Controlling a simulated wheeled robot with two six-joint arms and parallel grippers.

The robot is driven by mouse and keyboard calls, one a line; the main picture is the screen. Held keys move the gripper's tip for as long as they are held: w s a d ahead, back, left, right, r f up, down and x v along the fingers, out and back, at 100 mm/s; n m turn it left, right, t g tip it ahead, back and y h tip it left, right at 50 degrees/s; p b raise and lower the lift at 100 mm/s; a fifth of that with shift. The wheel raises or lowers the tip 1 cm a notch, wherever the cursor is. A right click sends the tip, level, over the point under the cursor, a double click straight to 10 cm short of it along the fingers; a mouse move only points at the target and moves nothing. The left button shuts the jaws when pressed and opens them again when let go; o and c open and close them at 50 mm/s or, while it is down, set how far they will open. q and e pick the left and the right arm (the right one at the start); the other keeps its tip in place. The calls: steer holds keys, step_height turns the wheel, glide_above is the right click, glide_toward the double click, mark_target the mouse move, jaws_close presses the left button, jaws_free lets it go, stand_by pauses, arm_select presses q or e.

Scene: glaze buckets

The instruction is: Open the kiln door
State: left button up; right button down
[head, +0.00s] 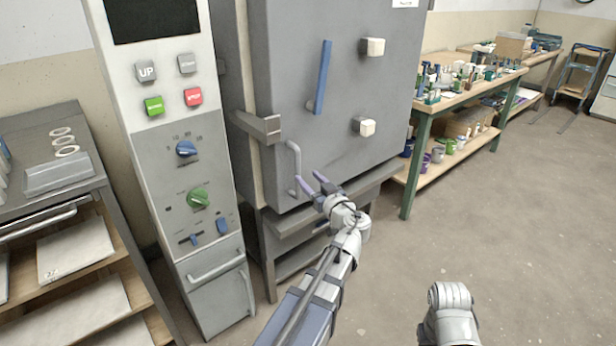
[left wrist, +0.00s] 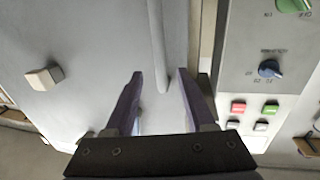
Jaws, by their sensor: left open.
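The grey kiln door (head: 350,110) looks shut against the kiln body. A pale upright bar handle (head: 296,160) is fixed low near its left edge. A blue lever (head: 322,78) stands nearly upright higher on the door. My left gripper (head: 309,179) is open and empty at the handle's lower part. In the left wrist view the handle (left wrist: 158,45) runs down between the two purple fingers of the left gripper (left wrist: 160,72); I see no finger closed on it. Only a pale link of my right arm shows in the head view, its gripper hidden.
A latch bracket (head: 258,127) juts out at the door's left edge. The control panel (head: 165,140) stands close on the left, beside a shelf cart (head: 100,180). A workbench (head: 450,100) with pots is on the right. The floor (head: 500,220) at right is clear.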

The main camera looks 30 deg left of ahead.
mark_target(299, 168)
arm_select(q)
steer(key=shift+x, duration=3.9)
steer(key=shift+c, duration=0.2)
jaws_close()
